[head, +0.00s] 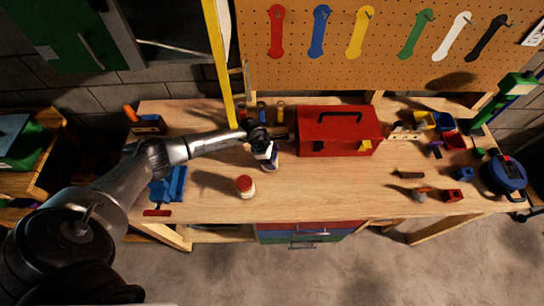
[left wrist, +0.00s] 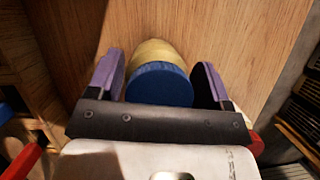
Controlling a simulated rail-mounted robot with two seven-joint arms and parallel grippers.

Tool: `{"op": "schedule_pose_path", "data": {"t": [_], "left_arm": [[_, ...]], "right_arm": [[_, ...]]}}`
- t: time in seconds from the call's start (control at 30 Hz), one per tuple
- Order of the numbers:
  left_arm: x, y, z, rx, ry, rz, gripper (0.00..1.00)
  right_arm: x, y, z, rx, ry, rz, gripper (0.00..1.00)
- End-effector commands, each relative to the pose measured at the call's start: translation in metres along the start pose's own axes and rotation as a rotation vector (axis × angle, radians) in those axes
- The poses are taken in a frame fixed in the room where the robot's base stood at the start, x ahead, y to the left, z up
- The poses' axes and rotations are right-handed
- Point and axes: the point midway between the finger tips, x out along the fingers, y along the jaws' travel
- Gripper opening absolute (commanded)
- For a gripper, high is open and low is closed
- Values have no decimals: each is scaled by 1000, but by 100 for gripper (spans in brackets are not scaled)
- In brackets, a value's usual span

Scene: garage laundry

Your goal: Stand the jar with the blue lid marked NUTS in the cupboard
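A jar with a blue lid (left wrist: 160,85) and a tan body (left wrist: 155,50) stands between the fingers of my left gripper (left wrist: 160,75) in the left wrist view. The fingers, with purple pads, are spread on either side of it with narrow gaps. No NUTS marking is readable. In the head view my left gripper (head: 269,164) points down over the bench, left of the red toolbox, and hides most of the jar. A green cupboard door (head: 62,35) with a handle shows at the upper left, beside a dark recess (head: 165,28). My right gripper is not in view.
On the wooden bench (head: 320,190), a red-lidded jar (head: 245,187) stands in front of my left gripper. A red toolbox (head: 338,130) is close on the right. A yellow upright strip (head: 220,65) rises behind my forearm. Blue vise-like parts (head: 170,184) lie left.

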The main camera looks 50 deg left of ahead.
Motion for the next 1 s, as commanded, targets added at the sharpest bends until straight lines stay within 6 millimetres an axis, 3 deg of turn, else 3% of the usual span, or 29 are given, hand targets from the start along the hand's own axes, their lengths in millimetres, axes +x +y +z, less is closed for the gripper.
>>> {"op": "schedule_pose_path", "data": {"t": [0.2,0.57,1.0], "left_arm": [[0,0,0,0,0,0,94],[-6,0,1,0,0,1,94],[-81,1,0,2,1,3,94]], "right_arm": [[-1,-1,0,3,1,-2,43],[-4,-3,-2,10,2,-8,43],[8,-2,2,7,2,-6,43]]}}
